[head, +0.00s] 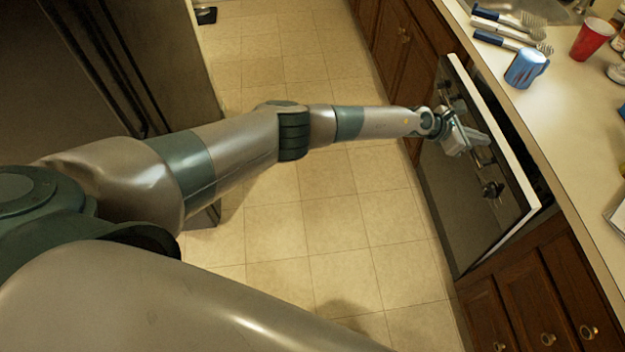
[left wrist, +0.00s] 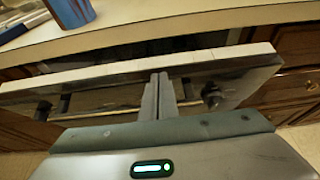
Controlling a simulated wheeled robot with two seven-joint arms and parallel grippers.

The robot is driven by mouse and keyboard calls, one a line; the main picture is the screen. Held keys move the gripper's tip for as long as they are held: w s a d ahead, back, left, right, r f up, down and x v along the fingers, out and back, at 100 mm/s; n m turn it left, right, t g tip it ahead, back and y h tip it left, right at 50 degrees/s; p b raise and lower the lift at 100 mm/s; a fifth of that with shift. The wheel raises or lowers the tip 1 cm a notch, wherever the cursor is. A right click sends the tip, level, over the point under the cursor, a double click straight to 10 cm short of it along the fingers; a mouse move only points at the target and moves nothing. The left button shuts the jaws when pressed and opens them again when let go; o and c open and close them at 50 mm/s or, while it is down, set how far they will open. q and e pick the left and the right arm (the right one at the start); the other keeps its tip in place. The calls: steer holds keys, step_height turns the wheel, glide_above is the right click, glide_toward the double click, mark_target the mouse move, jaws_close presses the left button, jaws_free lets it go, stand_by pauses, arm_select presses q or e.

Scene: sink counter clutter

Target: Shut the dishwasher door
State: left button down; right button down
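The dishwasher door (head: 455,185) has a dark front and a pale top edge. It stands slightly ajar, its top edge leaning out from the counter with a dark gap behind it. In the left wrist view the pale top edge of the door (left wrist: 110,72) crosses the picture. My left gripper (head: 480,141) is at the door's outer face, near its upper part. In the left wrist view its fingers (left wrist: 160,80) are together with nothing visible between them, just below the door's top edge. Contact with the door cannot be told. My right gripper is not in view.
The counter (head: 575,130) above the door holds a blue mug (head: 525,68), a red cup (head: 592,39) and several utensils (head: 510,30). Wooden cabinets (head: 530,295) flank the dishwasher. The tiled floor (head: 330,215) in front is clear.

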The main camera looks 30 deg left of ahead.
mark_target(502, 138)
arm_select(q)
steer(key=shift+w+d+r+b, duration=0.15)
steer(key=shift+w+d+r, duration=0.1)
steer(key=shift+w+d, duration=0.5)
steer(key=shift+w+d+r+b, duration=0.2)
steer(key=shift+w+d, duration=0.2)
steer(key=shift+d, duration=0.65)
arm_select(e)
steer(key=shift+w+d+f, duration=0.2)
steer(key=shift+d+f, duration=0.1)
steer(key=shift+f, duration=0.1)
arm_select(q)
steer(key=shift+a+f, duration=0.1)
steer(key=shift+a, duration=0.1)
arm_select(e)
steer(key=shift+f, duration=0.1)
